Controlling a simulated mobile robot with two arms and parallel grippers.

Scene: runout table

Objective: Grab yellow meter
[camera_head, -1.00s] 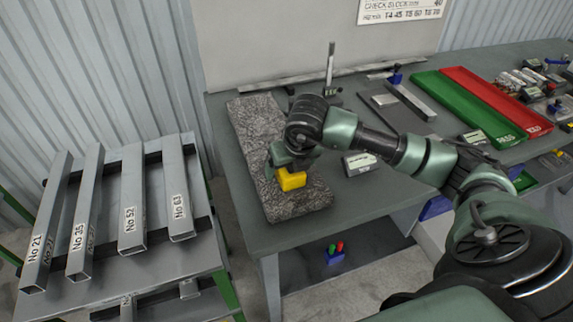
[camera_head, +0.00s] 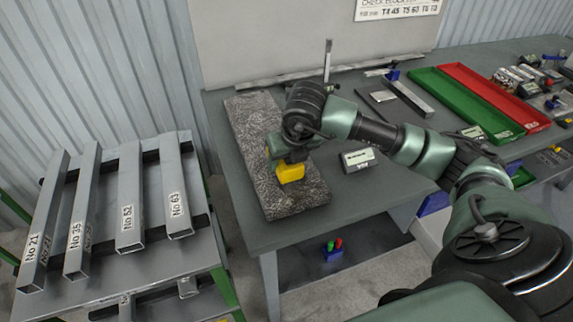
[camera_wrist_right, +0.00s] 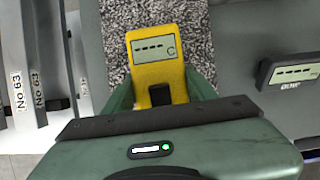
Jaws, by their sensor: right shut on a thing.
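The yellow meter (camera_head: 290,174) is at the granite slab, near its front right part. In the right wrist view the yellow meter (camera_wrist_right: 157,62) shows its grey display with dashes and a "C". My right gripper (camera_head: 283,158) is shut on the meter, with its fingers on either side of the lower part of the meter in the right wrist view (camera_wrist_right: 160,95). I cannot tell whether the meter touches the slab or is slightly above it. My left gripper is not in view.
The speckled granite slab (camera_head: 250,130) lies on the grey table (camera_head: 350,200). A small grey display box (camera_head: 358,159) lies right of it. Green (camera_head: 470,105) and red trays (camera_head: 495,95) are farther right. Numbered bars (camera_head: 130,200) rest on a rack at left.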

